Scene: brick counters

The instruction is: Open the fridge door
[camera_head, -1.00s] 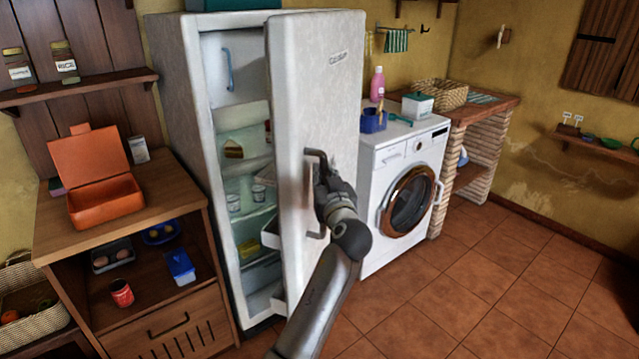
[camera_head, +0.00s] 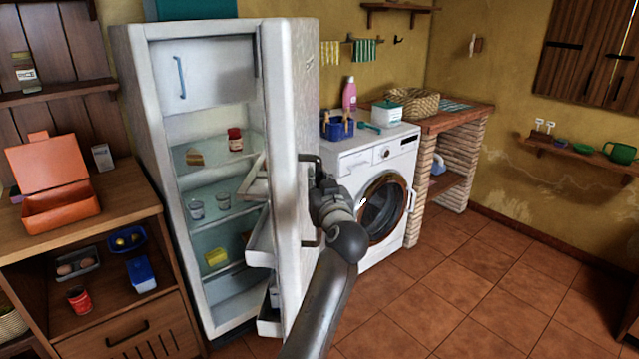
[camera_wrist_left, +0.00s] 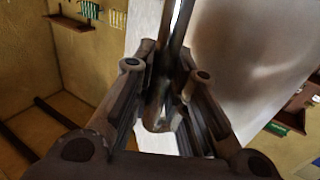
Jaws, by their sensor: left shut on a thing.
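The white fridge (camera_head: 137,120) stands left of centre in the head view. Its door (camera_head: 285,90) is swung wide open toward the viewer, with the shelves inside exposed. The door handle (camera_head: 308,160) is a dark vertical bar on the door's outer face. My left gripper (camera_head: 322,185) is at the handle and shut on it. In the left wrist view the fingers (camera_wrist_left: 168,110) close around the handle bar, with the pale door face (camera_wrist_left: 245,60) behind to the right. The right gripper is not in view.
A white washing machine (camera_head: 345,168) stands close to the right of the door. A wooden cabinet (camera_head: 125,220) with an orange box (camera_head: 60,205) is left of the fridge. A glass shelf inside holds a red jar (camera_head: 235,140). The tiled floor (camera_head: 480,270) at right is clear.

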